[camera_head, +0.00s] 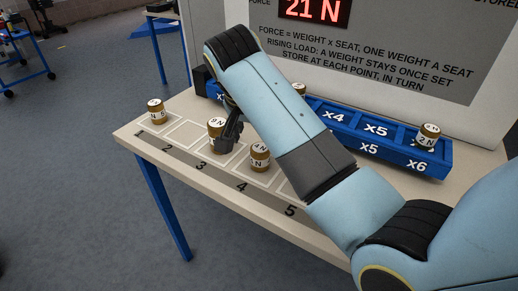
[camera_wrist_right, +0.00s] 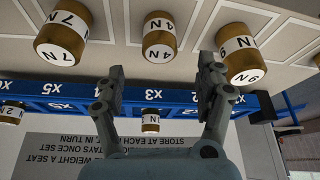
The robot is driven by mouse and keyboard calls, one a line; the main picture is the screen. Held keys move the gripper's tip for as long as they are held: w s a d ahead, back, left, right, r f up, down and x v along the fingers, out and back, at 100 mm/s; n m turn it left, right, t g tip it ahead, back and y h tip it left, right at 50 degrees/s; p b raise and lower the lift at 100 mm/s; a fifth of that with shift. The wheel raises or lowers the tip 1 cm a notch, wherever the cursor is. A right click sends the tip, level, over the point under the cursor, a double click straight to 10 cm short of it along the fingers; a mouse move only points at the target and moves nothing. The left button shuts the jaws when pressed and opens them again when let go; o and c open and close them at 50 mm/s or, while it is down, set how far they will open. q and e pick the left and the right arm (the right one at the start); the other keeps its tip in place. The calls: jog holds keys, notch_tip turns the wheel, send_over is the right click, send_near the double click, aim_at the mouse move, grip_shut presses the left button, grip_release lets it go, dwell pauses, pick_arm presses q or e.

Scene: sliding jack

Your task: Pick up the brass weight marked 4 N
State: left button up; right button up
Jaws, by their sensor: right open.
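The brass weight marked 4 N (camera_head: 260,154) stands upright on the table above the number 4. In the right wrist view the 4 N weight (camera_wrist_right: 160,42) lies beyond the fingertips, roughly centred between them. My right gripper (camera_head: 231,132) shows beside the 9 N weight (camera_head: 216,130), to the left of the 4 N weight. In the right wrist view my right gripper (camera_wrist_right: 162,75) has its fingers spread, with nothing between them. The 9 N weight (camera_wrist_right: 240,58) appears close to the right-hand finger there; contact cannot be told. My left gripper is out of view.
A 7 N weight (camera_wrist_right: 62,40) stands beside the 4 N one; my arm hides it in the head view. Another weight (camera_head: 156,112) stands at position 1. A blue rack (camera_head: 400,148) with marked seats holds a 2 N weight (camera_head: 428,134). A sign (camera_head: 370,40) stands behind.

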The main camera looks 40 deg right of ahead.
aim_at(259, 150)
jog(key=x, duration=0.3)
jog(key=shift+s+f, duration=0.15)
jog(key=shift+d+f, duration=0.1)
jog(key=shift+f, duration=0.25)
jog(key=x, duration=0.3)
jog(key=shift+f, duration=0.35)
jog(key=shift+w+d+f, duration=0.1)
jog(key=shift+w+f, duration=0.15)
jog(key=shift+f, duration=0.3)
jog(key=c, duration=0.7)
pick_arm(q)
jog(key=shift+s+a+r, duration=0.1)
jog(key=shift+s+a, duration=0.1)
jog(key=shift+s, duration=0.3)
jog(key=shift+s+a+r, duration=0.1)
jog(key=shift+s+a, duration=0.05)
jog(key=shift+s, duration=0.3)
pick_arm(e)
jog(key=shift+r, duration=0.1)
grip_shut()
